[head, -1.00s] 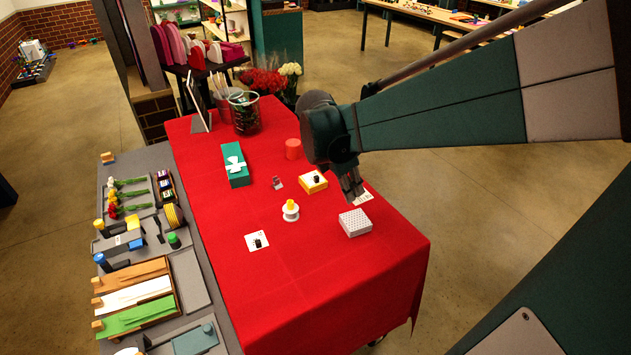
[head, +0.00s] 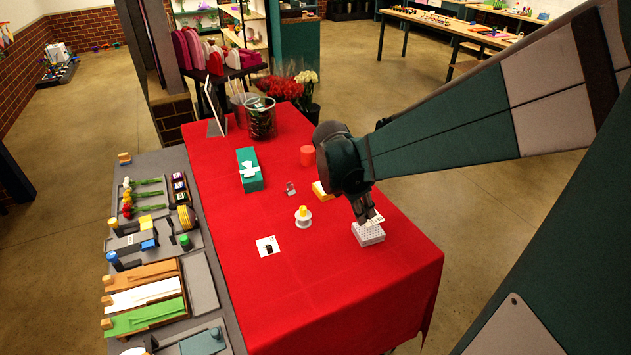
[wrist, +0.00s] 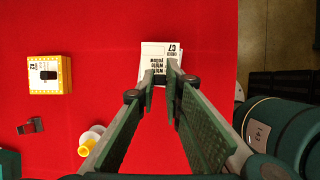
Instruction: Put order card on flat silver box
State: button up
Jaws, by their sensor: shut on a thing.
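The order card (wrist: 158,56) is white with black print, in my gripper (wrist: 161,84). A small dark part of it sits between the fingertips. In the head view the card (head: 376,220) shows tilted just below my gripper (head: 364,214). The flat silver box (head: 369,236), pale with a dotted top, stands on the red cloth right under the card. The card overlaps its back edge; I cannot tell if they touch. In the wrist view I cannot make out the box, apparently hidden behind the card and fingers.
The red-covered table (head: 310,290) is clear at the front.

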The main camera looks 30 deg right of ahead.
jog(key=shift+f, duration=0.2)
jog(key=shift+f+b, duration=0.4)
jog(key=shift+f, duration=1.6)
jog(key=shift+f, duration=0.15)
jog(key=o, duration=0.7)
jog(key=shift+p+v, duration=0.95)
jog(key=shift+v, duration=5.2)
